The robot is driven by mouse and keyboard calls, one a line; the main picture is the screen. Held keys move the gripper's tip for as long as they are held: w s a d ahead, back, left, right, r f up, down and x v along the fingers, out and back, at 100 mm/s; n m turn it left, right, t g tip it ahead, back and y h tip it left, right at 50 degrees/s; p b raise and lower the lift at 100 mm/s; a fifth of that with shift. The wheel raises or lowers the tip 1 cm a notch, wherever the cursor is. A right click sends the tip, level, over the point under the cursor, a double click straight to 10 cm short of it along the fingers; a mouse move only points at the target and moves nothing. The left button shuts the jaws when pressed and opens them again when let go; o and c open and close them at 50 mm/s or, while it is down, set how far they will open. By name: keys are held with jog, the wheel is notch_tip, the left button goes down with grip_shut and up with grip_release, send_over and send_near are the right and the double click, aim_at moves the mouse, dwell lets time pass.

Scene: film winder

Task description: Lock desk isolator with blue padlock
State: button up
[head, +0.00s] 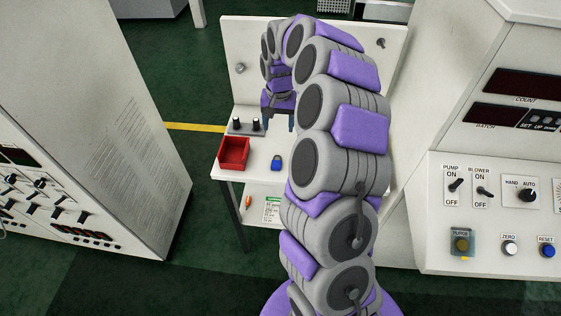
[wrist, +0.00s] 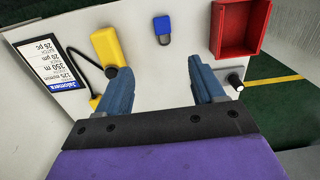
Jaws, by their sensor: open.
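The blue padlock (head: 277,163) lies on the white desk (head: 258,177), to the right of the red bin. In the wrist view the padlock (wrist: 163,30) shows whole, with its shackle, beyond my fingertips and apart from them. My gripper (head: 280,122) is open and empty above the desk, behind the padlock in the head view. In the wrist view my gripper (wrist: 159,68) has bare desk between its fingers. I cannot tell for sure which part is the isolator. A grey box (head: 240,130) with black knobs stands at the desk's left; one knob (wrist: 235,80) shows beside my right finger.
The red bin (head: 234,152) stands at the desk's front left. Cabinets (head: 110,110) and a control console (head: 480,170) flank the desk.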

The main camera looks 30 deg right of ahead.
jog(key=b, duration=0.2)
send_over(277, 162)
jog(key=d, duration=0.1)
notch_tip(277, 162, down, 12)
jog(key=shift+w+d+r, duration=0.1)
jog(key=shift+d, duration=0.05)
jog(key=shift+f, duration=0.4)
jog(key=shift+a+f, duration=0.1)
jog(key=shift+a, duration=0.3)
jog(key=shift+a+f+b, duration=0.45)
jog(key=shift+a+f, duration=0.35)
jog(key=shift+a, duration=0.25)
jog(key=f, duration=0.1)
jog(key=d+f, duration=0.1)
jog(key=f, duration=0.1)
jog(key=shift+d+f+b, duration=0.2)
jog(key=shift+d+b, duration=0.1)
jog(key=shift+b, duration=0.1)
jog(key=shift+d, duration=0.35)
jog(key=shift+a, duration=0.95)
jog(key=c, duration=0.5)
jog(key=shift+c, duration=0.7)
jog(key=shift+s+d, duration=0.2)
jog(key=shift+d, duration=0.5)
jog(key=c, duration=0.5)
jog(key=shift+a, duration=0.1)
